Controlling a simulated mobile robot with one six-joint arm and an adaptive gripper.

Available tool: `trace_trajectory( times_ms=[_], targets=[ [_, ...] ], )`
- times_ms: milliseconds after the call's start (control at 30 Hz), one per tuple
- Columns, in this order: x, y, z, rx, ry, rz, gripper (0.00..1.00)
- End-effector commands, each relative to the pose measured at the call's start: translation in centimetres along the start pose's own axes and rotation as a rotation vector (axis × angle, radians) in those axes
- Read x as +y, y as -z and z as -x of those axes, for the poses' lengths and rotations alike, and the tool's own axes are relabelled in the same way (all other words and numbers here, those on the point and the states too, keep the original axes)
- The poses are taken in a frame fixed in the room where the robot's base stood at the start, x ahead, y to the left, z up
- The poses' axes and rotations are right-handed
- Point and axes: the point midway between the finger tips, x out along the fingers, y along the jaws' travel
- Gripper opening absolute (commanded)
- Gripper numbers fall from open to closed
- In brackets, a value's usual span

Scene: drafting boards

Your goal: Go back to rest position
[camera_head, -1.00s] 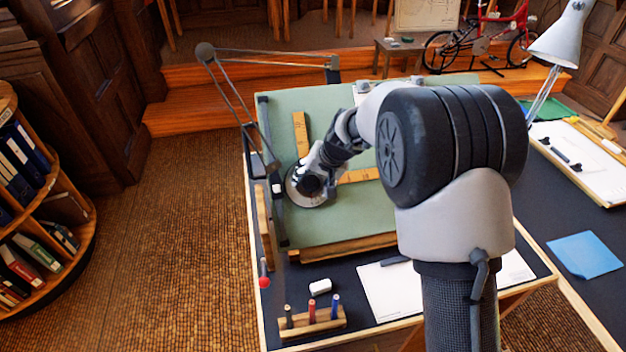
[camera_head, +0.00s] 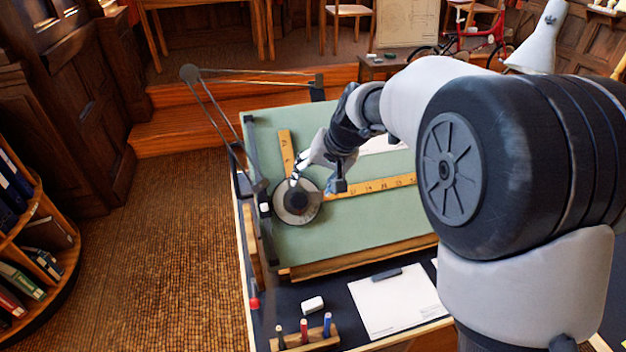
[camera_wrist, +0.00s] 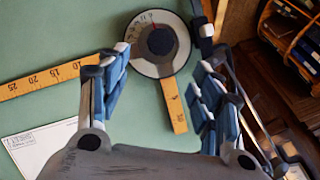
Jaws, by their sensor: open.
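My gripper (camera_head: 308,165) is over the green drafting board (camera_head: 350,222), and its tips overlap the upper edge of the round drafting head (camera_head: 283,206) in the head view. In the wrist view my gripper (camera_wrist: 160,80) is open, with blue-padded fingers spread and nothing between them. The drafting head with its dark knob and pale dial shows beyond the fingertips (camera_wrist: 158,42). Its two yellow rulers (camera_head: 375,186) form a right angle on the board.
A jointed dark linkage (camera_head: 215,115) runs along the board's left side. A white eraser (camera_head: 312,304), a wooden marker holder (camera_head: 318,340) and a paper sheet (camera_head: 395,302) lie in front. A bookshelf (camera_head: 50,240) stands left, with open floor between.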

Motion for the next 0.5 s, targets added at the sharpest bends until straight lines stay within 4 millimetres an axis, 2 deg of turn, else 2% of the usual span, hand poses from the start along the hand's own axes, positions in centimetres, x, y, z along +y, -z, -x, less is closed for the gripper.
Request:
trace_trajectory(
  times_ms=[333, 433, 500],
  targets=[
    [0.1, -0.1, 0.5, 0.003, -0.002, 0.002, 0.59],
    [0.6, -0.9, 2.6, 0.01, -0.012, 0.011, 0.59],
    [1.4, -2.0, 5.2, 0.017, -0.028, 0.024, 0.59]
  ],
)
